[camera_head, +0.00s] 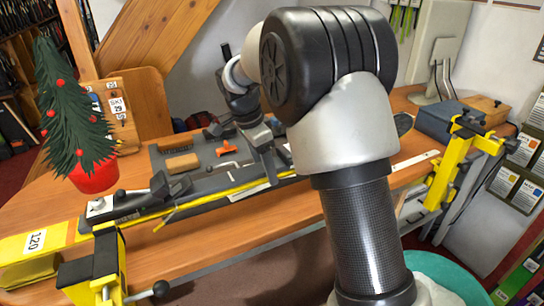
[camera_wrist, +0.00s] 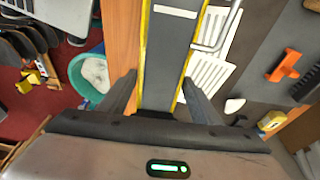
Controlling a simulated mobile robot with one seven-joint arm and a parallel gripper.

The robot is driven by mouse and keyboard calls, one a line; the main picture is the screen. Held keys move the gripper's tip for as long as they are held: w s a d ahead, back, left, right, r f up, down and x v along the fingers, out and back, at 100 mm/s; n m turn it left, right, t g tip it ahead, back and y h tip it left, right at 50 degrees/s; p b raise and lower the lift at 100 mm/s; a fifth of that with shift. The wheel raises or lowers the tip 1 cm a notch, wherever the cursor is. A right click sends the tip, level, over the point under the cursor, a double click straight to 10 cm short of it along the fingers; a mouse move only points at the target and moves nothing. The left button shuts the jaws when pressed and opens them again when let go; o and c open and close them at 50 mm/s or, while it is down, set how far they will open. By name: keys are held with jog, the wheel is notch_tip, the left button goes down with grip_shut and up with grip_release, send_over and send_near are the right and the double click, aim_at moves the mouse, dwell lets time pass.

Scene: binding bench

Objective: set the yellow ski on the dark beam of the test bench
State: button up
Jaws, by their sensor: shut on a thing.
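The yellow ski (camera_head: 35,243) shows its broad yellow end, marked 120, at the lower left of the head view. A long dark-grey strip with yellow edges (camera_head: 220,193) runs from there to the right along the bench's front; it looks like the same ski. In the wrist view this strip (camera_wrist: 165,60) lies lengthwise between the fingers of my gripper (camera_wrist: 160,98), which is shut on it. In the head view my gripper (camera_head: 266,172) comes down on it near the middle. I cannot pick out the dark beam separately, nor tell whether the ski touches it.
Yellow clamps stand at the bench's front left (camera_head: 105,265) and right (camera_head: 455,160). A dark mat (camera_head: 215,150) with an orange tool (camera_head: 227,149) and a brush lies behind the strip. A small red-potted tree (camera_head: 92,175) stands at left. A teal bin (camera_wrist: 80,85) is on the floor.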

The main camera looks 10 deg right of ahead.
jog(key=shift+a+x, duration=0.2)
jog(key=shift+x, duration=0.65)
jog(key=shift+a+x, duration=0.2)
jog(key=shift+x, duration=0.7)
jog(key=shift+a+x, duration=0.2)
jog(key=shift+x, duration=0.65)
jog(key=shift+s+f, duration=0.15)
jog(key=o, duration=1.9)
jog(key=shift+s+f, duration=0.1)
jog(key=shift+c, duration=0.2)
